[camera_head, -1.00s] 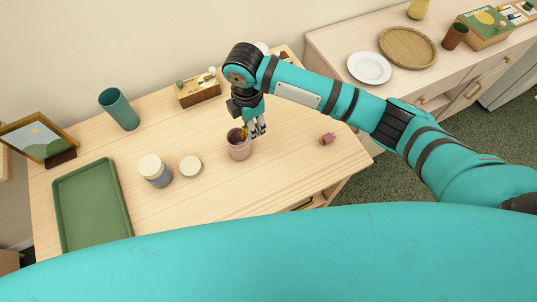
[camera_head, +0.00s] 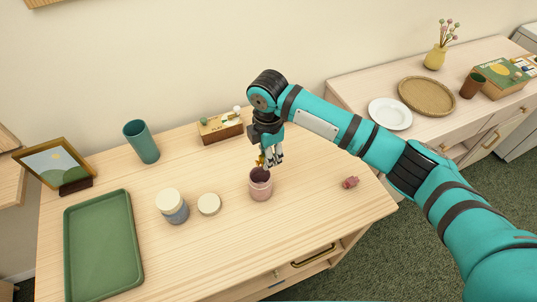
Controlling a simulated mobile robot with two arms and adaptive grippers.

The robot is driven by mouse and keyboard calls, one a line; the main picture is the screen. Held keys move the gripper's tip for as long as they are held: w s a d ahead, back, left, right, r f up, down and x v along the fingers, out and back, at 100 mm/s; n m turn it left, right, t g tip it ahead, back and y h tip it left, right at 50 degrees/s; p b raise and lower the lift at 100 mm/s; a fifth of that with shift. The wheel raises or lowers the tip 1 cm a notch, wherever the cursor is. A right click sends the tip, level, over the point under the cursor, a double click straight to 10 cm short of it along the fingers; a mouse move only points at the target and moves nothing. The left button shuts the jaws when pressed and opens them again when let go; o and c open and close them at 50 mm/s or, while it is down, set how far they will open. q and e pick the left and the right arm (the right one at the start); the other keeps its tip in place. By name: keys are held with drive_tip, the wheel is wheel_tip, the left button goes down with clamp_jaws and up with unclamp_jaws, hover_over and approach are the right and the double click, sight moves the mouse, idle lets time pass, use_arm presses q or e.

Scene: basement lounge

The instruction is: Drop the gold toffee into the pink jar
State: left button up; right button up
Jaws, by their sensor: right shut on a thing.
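The pink jar (camera_head: 260,187) stands upright and open on the wooden table, its dark inside showing. My right gripper (camera_head: 268,162) points down just above the jar's back rim. It is shut on the gold toffee (camera_head: 261,159), a small golden piece that shows at the fingers' left side, over the jar's mouth. The fingers partly hide the toffee, and I cannot tell whether it touches the rim. My left gripper is not in view.
A red wrapped sweet (camera_head: 350,182) lies to the right. The front middle is clear.

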drive_tip(key=shift+d+f, duration=0.1)
drive_tip(key=shift+f, duration=0.25)
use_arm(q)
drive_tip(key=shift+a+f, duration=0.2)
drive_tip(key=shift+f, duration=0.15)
use_arm(e)
drive_tip(key=o, duration=1)
drive_tip(key=shift+c, duration=0.2)
drive_tip(key=shift+r, duration=0.1)
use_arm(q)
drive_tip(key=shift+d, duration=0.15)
use_arm(e)
wheel_tip(320, 180, up, 12)
